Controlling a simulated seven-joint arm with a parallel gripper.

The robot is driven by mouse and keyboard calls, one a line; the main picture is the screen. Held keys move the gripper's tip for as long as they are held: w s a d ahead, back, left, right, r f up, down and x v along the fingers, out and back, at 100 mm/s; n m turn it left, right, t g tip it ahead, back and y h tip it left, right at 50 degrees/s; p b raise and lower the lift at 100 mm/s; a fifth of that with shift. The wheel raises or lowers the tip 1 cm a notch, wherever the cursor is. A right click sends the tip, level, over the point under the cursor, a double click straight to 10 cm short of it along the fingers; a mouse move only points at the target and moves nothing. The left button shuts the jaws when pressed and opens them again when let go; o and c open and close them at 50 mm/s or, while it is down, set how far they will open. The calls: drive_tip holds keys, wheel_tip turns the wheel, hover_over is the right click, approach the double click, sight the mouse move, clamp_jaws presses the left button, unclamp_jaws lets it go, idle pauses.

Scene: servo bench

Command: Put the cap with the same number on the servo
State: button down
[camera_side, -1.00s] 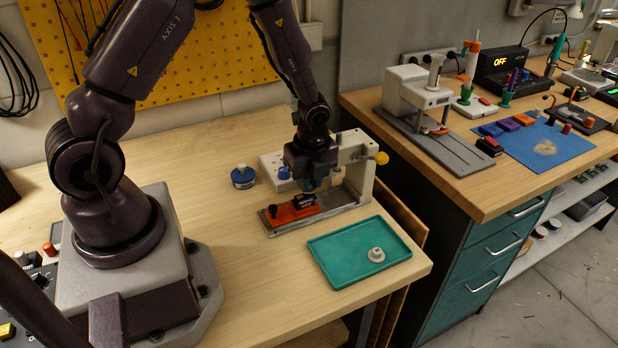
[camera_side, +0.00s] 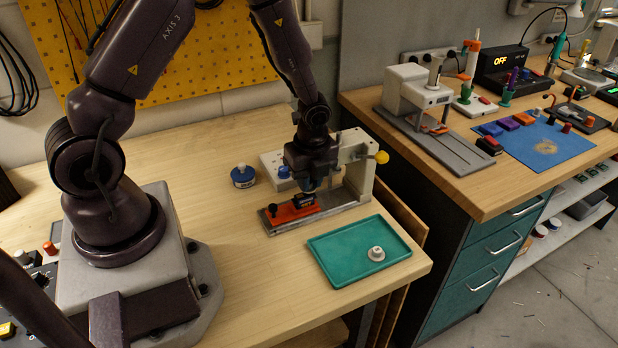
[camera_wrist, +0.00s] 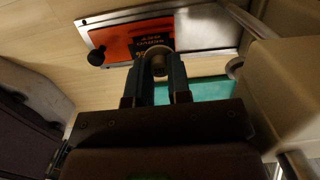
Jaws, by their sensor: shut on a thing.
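The black servo (camera_side: 305,200) sits in an orange holder (camera_side: 288,212) on a grey metal rail. In the wrist view the servo (camera_wrist: 150,36) shows printed lettering, partly hidden by what I hold. My gripper (camera_side: 309,187) is just over the servo in the side view. In the wrist view my gripper (camera_wrist: 158,66) is shut on a small tan round cap (camera_wrist: 158,60), close to the servo's near end. I cannot tell whether the cap touches the servo, and its number is not readable. Another pale cap (camera_side: 376,253) stands on the teal tray (camera_side: 330,272); its mark is too small to read.
A pale press-like frame (camera_side: 357,165) with a yellow knob stands close on the right of my gripper. A white box with a blue knob (camera_side: 284,172) and a blue round tin (camera_side: 243,177) are behind. The bench's left middle is clear.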

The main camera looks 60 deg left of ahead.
drive_tip(key=shift+f, duration=0.45)
idle(1.7)
drive_tip(key=c, duration=1)
unclamp_jaws()
drive_tip(key=shift+r, duration=3.5)
